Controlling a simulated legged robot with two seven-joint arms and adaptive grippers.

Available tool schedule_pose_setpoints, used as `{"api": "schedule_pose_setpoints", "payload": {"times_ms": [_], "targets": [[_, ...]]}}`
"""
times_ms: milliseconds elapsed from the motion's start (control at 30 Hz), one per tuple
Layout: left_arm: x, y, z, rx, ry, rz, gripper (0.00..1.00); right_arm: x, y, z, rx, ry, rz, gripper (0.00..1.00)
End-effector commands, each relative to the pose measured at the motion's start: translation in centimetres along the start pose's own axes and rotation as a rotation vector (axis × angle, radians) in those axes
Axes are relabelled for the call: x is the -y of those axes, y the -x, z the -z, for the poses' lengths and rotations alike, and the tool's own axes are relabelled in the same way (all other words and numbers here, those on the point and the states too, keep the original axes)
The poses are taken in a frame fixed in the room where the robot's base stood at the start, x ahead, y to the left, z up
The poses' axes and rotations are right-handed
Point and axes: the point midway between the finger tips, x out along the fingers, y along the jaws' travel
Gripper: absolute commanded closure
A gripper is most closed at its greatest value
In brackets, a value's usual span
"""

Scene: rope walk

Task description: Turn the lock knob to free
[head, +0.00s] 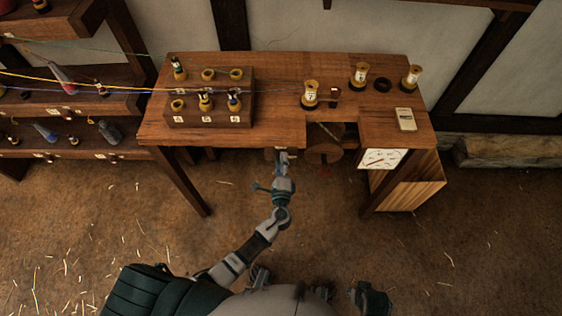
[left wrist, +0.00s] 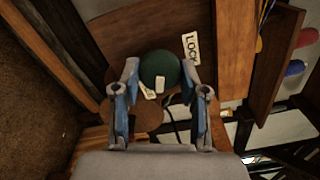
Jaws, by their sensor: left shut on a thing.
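The lock knob (left wrist: 161,70) is a round dark green knob with a white mark in the left wrist view. It is set on a wooden panel (left wrist: 120,50). A white label reading LOCK (left wrist: 191,47) is at its upper right; a second label (left wrist: 149,92) below it is partly hidden and unreadable. My left gripper (left wrist: 160,98) is shut on the knob, one finger on each side. In the head view my left gripper (head: 284,156) is at the table's front edge, and the knob is hidden there. A dark part at the bottom right may be my right gripper (head: 370,299).
The wooden table (head: 280,75) carries a spool rack (head: 240,112), several yellow spools and a pale device (head: 405,119). A white dial (head: 381,159) hangs at its front. A wooden disc (head: 323,153) is right of my gripper. Shelves with bobbins stand left; threads cross to the rack.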

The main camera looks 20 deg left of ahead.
Motion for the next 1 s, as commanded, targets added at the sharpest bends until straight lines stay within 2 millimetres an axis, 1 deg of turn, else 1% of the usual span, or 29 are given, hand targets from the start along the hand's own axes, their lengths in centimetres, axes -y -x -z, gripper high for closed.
{"api": "schedule_pose_setpoints", "payload": {"times_ms": [33, 567, 600, 633, 667, 933, 1000], "targets": [[-0.34, 0.2, 0.33, -0.009, -0.01, -0.006, 0.92, 0.02, -0.17, -0.03, 0.001, 0.0, 0.0, 0.6], [-0.57, 0.28, 0.4, -0.01, -0.032, -0.009, 0.92, 0.01, -0.51, -0.05, 0.0, 0.0, 0.0, 0.6], [-0.59, 0.28, 0.4, -0.011, -0.032, -0.009, 0.47, 0.01, -0.51, -0.05, 0.0, 0.0, 0.0, 0.6], [-0.59, 0.28, 0.39, -0.01, -0.032, -0.009, 0.4, 0.01, -0.51, -0.05, 0.0, 0.0, 0.0, 0.6], [-0.56, 0.27, 0.37, -0.01, -0.032, -0.009, 0.34, 0.01, -0.51, -0.05, 0.0, 0.0, 0.0, 0.6], [-0.25, 0.2, 0.14, -0.004, -0.031, -0.004, 0.34, 0.06, -0.46, 0.01, 0.0, 0.001, 0.001, 0.6], [-0.23, 0.44, 0.13, -0.004, -0.03, -0.004, 0.34, 0.09, -0.4, 0.03, -0.001, 0.001, 0.002, 0.6]]}}
